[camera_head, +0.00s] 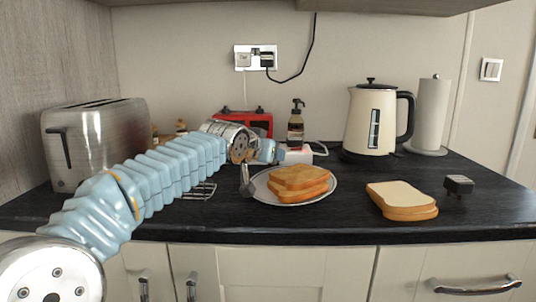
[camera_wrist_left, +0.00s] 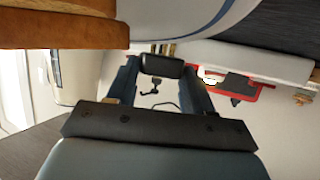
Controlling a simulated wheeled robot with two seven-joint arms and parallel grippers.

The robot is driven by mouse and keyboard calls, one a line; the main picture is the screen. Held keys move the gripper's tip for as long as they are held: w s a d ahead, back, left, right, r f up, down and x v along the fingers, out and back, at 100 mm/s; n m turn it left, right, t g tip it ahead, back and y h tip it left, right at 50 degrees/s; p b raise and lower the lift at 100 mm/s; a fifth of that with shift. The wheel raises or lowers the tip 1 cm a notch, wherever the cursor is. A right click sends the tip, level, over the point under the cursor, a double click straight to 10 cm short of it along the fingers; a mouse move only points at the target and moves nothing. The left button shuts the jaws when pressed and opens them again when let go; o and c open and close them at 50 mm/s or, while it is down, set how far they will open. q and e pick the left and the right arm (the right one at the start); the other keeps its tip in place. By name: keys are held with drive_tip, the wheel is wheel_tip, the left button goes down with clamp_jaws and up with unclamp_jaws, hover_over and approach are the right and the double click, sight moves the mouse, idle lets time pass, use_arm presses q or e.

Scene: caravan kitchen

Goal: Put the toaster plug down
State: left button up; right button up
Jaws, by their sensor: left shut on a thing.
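My left gripper (camera_head: 276,151) reaches over the counter behind the plate of toast, seen from the side. In the left wrist view, its dark fingers (camera_wrist_left: 162,72) are shut on a small black block, which I take to be the toaster plug (camera_wrist_left: 162,66). The steel toaster (camera_head: 95,140) stands at the left end of the counter. Another black plug (camera_head: 459,186) sits on the counter at the right. My right gripper is not in view.
A plate (camera_head: 262,190) of toast is close to the gripper. The kettle (camera_head: 371,122) and bread (camera_head: 402,197) are to the right. A wall socket (camera_head: 243,59) holds a corded plug.

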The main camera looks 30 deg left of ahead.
use_arm(q)
drive_tip(key=o, duration=1)
drive_tip(key=shift+o, duration=0.2)
drive_tip(key=shift+r+p, duration=0.4)
drive_tip(key=shift+p, duration=0.1)
drive_tip(key=shift+r+p, duration=0.45)
drive_tip(key=shift+r, duration=0.05)
drive_tip(key=shift+s+d+r+b, duration=0.15)
drive_tip(key=shift+s+b, duration=0.45)
drive_tip(key=shift+s, duration=0.45)
drive_tip(key=v, duration=0.9)
drive_tip(key=shift+s+b, duration=0.3)
drive_tip(key=shift+b, duration=0.1)
drive_tip(key=shift+r, duration=0.1)
